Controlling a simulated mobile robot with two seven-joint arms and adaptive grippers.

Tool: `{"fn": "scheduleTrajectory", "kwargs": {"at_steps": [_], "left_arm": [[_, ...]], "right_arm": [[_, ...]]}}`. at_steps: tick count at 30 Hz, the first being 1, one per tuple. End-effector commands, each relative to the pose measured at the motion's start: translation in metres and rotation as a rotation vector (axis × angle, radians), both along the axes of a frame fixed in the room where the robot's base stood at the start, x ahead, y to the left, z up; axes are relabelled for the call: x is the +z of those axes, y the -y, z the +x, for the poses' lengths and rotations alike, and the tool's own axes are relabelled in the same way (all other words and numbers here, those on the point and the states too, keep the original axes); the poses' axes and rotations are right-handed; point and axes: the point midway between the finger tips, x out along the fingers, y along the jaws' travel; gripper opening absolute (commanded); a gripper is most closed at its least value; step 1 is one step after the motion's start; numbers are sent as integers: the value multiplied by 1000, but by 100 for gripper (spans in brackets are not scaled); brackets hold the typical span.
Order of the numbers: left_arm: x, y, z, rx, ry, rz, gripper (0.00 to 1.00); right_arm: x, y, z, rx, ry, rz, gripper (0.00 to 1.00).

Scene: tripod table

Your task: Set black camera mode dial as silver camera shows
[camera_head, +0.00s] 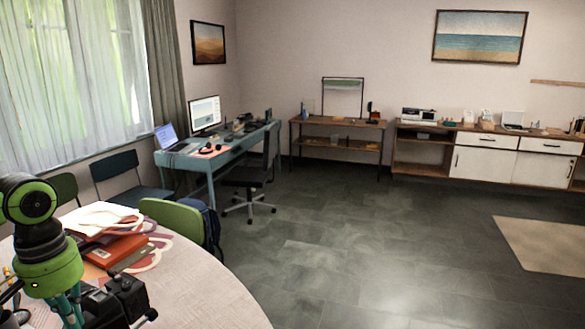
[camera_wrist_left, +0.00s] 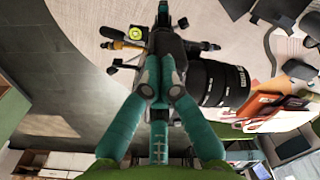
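My left gripper (camera_wrist_left: 163,75) reaches over the round table in the wrist view, its teal fingers coming close together over a black camera body. Where the dark fingertips meet the dark body, I cannot tell contact or grip. The black camera's thick ribbed lens (camera_wrist_left: 220,82) points right. In the head view, my left arm comes in at the lower left, and dark camera gear (camera_head: 127,297) shows beside it on the table. I cannot make out the mode dial or clearly identify a silver camera. My right gripper is out of view.
The pale round table (camera_head: 205,290) holds red-orange books (camera_head: 115,250) and papers. A small yellow-green square part (camera_wrist_left: 137,33) and a handle (camera_wrist_left: 115,45) are left of the fingers. A green chair (camera_head: 175,220) stands behind the table. The floor to the right is open.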

Motion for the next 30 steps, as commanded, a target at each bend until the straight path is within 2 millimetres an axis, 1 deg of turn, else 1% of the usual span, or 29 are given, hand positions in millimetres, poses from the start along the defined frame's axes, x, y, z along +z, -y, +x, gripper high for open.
{"fn": "scheduleTrajectory", "kwargs": {"at_steps": [3,7,18,21,30], "left_arm": [[0,0,-3,1,0,2,0],[7,0,-4,0,-1,2,0],[52,1,-4,0,-3,-1,0],[60,1,-4,0,-4,-1,0],[59,1,-4,0,-5,-1,0]], "right_arm": [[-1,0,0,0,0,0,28],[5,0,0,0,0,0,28],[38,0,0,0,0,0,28],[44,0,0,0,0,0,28],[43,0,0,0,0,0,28]]}}
